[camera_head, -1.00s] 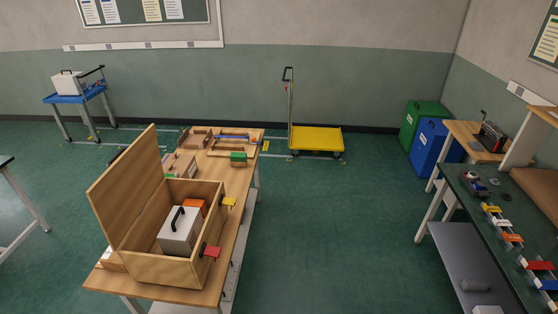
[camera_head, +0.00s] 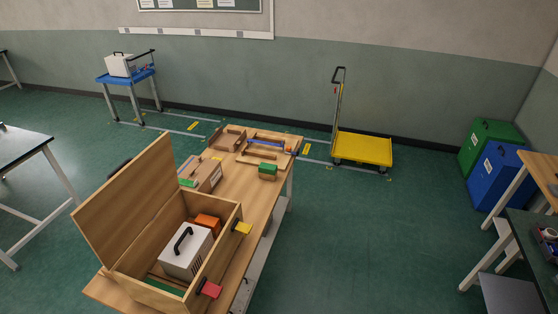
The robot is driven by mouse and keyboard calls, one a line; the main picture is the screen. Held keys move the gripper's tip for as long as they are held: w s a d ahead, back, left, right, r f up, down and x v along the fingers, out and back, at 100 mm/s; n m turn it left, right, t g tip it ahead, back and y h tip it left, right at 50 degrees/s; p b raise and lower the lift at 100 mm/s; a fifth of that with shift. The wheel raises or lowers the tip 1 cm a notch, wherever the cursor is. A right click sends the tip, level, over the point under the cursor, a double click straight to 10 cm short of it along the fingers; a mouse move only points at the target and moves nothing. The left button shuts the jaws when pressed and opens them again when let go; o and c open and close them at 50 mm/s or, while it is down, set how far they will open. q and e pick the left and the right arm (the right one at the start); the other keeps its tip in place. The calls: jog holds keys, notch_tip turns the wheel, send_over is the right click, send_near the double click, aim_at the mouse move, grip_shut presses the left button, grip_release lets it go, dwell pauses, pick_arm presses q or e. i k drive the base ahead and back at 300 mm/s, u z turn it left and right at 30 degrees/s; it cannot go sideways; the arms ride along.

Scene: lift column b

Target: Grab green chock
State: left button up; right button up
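A small green block (camera_head: 267,167), which looks like the green chock, sits near the right edge of the wooden table (camera_head: 240,186), seemingly on a wooden piece. Another small green piece (camera_head: 188,182) shows at the table's left side, beside a cardboard-brown box (camera_head: 206,175). It is too small to tell what it is. Neither of my grippers is in view.
An open wooden chest (camera_head: 215,270) on the table's near end holds a white case (camera_head: 187,250) and an orange item (camera_head: 208,222). A yellow cart (camera_head: 362,149) stands behind. Green (camera_head: 487,142) and blue (camera_head: 500,175) bins are at right. Floor right of the table is clear.

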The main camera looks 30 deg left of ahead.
aim_at(269, 172)
jog(key=i, duration=2.95)
jog(key=u, duration=3.25)
jog(key=i, duration=0.5)
jog(key=z, duration=0.1)
